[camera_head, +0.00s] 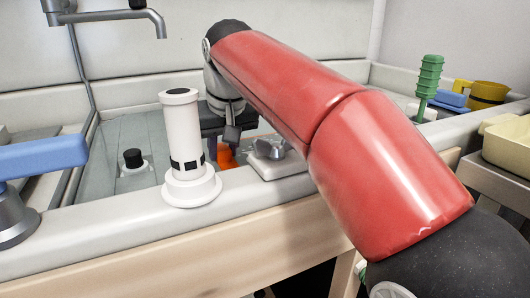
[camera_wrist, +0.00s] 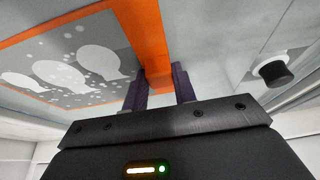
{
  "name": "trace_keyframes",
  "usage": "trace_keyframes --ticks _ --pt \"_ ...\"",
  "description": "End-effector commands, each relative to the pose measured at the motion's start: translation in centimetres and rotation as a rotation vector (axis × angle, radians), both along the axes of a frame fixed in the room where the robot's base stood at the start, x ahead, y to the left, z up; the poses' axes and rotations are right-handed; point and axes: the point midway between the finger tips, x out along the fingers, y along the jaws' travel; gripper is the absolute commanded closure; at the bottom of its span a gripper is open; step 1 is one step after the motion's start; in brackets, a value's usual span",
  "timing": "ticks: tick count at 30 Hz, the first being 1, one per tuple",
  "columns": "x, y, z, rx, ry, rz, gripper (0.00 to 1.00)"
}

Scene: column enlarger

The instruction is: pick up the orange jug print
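The orange jug print (camera_wrist: 75,65) fills the upper left of the wrist view. It is a grey sheet with pale jug shapes and an orange border, and it looks tilted there. An orange tab (camera_wrist: 158,78) on its edge lies between the two dark fingers of my gripper (camera_wrist: 160,88) and fills the narrow gap, with no clear space at either side. In the head view, a small orange part (camera_head: 226,157) shows low in the sink below my gripper (camera_head: 231,135). My arm, the white column and the sink rim hide the rest of the print there.
A white column (camera_head: 183,140) stands on the front sink rim (camera_head: 110,222), left of my gripper. A grey clamp-like fitting (camera_head: 272,150) sits right of it. A black-capped bottle (camera_head: 133,160) stands in the sink. A faucet (camera_head: 110,15) hangs above; a green ribbed post (camera_head: 429,78) is right.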

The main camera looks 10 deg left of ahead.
Motion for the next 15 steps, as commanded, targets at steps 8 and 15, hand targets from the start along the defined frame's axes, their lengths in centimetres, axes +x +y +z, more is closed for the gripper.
trace_keyframes --ticks 8,15 --pt "0.0 0.0 0.03 0.0 0.0 0.0 0.97" --pt "0.04 -0.13 0.96 0.001 -0.001 -0.001 0.97"
